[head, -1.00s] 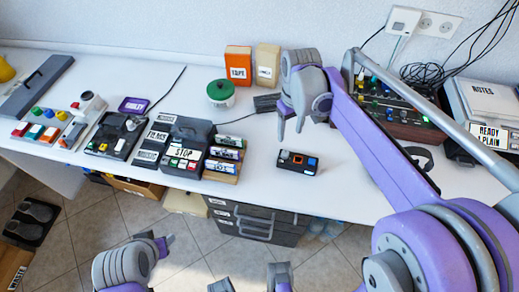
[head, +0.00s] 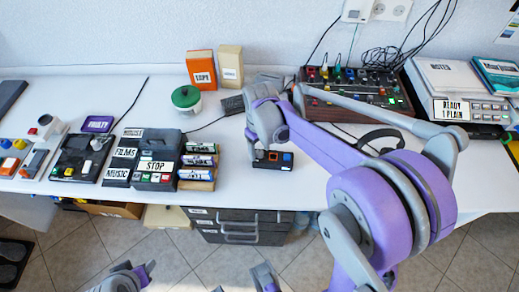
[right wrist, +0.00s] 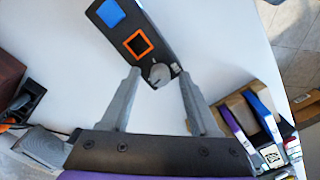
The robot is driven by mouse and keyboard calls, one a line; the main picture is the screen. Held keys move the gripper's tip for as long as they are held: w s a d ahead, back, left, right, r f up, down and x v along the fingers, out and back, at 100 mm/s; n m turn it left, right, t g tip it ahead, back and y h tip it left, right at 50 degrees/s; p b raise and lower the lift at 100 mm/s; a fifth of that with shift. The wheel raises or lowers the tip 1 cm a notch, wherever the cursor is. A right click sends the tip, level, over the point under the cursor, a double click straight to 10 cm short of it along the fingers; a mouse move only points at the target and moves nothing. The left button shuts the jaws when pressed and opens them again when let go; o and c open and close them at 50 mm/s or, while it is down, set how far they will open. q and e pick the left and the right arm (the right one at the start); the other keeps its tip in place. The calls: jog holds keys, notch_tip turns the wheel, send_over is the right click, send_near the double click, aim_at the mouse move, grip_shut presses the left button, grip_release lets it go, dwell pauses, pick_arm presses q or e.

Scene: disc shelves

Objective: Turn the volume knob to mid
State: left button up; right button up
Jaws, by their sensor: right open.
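A small dark device (head: 273,160) lies on the white desk, partly behind my right gripper in the head view. In the right wrist view the device (right wrist: 118,20) shows a blue button, an orange-framed square button and a round grey knob (right wrist: 158,75) near its end. My right gripper (right wrist: 160,82) is open, with its fingertips on either side of the knob; I cannot tell whether they touch it. In the head view the right gripper (head: 252,148) is above the left end of the device. Parts of my left arm show at the bottom edge; its jaw state is unclear.
Labelled cassette boxes (head: 198,165) and a STOP button box (head: 157,158) stand left of the device. A green-lidded pot (head: 187,99) is behind them. A mixer with coloured knobs (head: 355,92) and headphones (head: 380,140) lie to the right.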

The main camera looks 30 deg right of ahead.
aim_at(260, 152)
jog(key=shift+f, duration=0.1)
grip_shut()
jog(key=shift+m, duration=1)
grip_release()
notch_tip(260, 152, up, 11)
jog(key=p, duration=0.1)
jog(key=shift+p, duration=0.35)
jog(key=shift+f, duration=0.1)
